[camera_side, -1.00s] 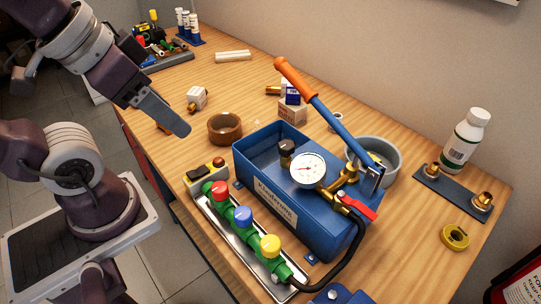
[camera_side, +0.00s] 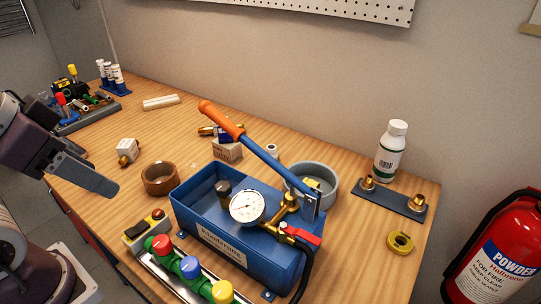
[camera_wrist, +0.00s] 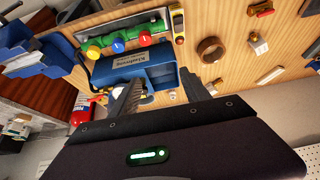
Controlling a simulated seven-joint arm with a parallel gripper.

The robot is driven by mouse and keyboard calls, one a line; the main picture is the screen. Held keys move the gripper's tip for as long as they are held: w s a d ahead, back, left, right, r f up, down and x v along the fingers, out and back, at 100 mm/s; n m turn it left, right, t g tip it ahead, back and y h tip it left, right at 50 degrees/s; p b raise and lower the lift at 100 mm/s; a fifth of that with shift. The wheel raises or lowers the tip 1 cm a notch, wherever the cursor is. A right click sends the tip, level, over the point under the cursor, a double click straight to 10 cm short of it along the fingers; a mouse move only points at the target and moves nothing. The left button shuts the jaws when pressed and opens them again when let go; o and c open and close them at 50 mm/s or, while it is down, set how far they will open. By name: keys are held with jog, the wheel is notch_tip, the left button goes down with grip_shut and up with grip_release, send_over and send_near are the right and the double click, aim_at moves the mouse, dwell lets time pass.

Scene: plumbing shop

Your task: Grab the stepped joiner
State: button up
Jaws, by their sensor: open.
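Several brass fittings are in the side view, and I cannot tell for sure which is the stepped joiner. One brass fitting (camera_side: 124,158) lies against a small white box at the left. Another brass fitting (camera_side: 207,130) lies behind a cardboard box, partly hidden. Two more stand on a dark plate at the right, a near brass fitting (camera_side: 417,201) and a far brass fitting (camera_side: 368,182). My gripper (camera_side: 108,187) is at the left, above the bench edge, apart from all of them. Its two spread fingers show in the wrist view (camera_wrist: 160,92) with nothing held between them.
A blue test pump (camera_side: 236,235) with a raised orange-tipped lever stands mid-bench. A brown ring (camera_side: 160,179), a grey bowl (camera_side: 325,188), a white bottle (camera_side: 391,150) and a yellow tape roll (camera_side: 400,243) lie around it. Open wood lies behind the ring.

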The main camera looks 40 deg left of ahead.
jog(key=shift+c, duration=0.2)
jog(key=w+a+f+m+t+y, duration=0.1)
jog(key=w+a, duration=0.2)
jog(key=w, duration=0.7)
jog(key=w+a+f+m+t, duration=0.1)
jog(key=w+a, duration=0.3)
jog(key=w, duration=0.7)
jog(key=w+a+f+m+t+y, duration=0.1)
jog(key=w+a, duration=0.2)
jog(key=w, duration=0.7)
jog(key=m+t+h, duration=0.2)
jog(key=h, duration=0.2)
send_over(269, 150)
jog(key=s+a, duration=0.3)
jog(key=a, duration=0.4)
notch_tip(269, 150, down, 13)
jog(key=d+f+h, duration=0.1)
jog(key=d+f, duration=0.2)
jog(key=d, duration=0.1)
jog(key=d+f+h, duration=0.1)
jog(key=d+f, duration=0.1)
jog(key=shift+w+f+t+h, duration=0.3)
jog(key=shift+w+f+t, duration=0.05)
jog(key=shift+t, duration=0.05)
jog(key=shift+n, duration=0.3)
jog(key=x, duration=0.7)
jog(key=shift+w+a, duration=0.2)
jog(key=shift+a, duration=0.05)
grip_shut()
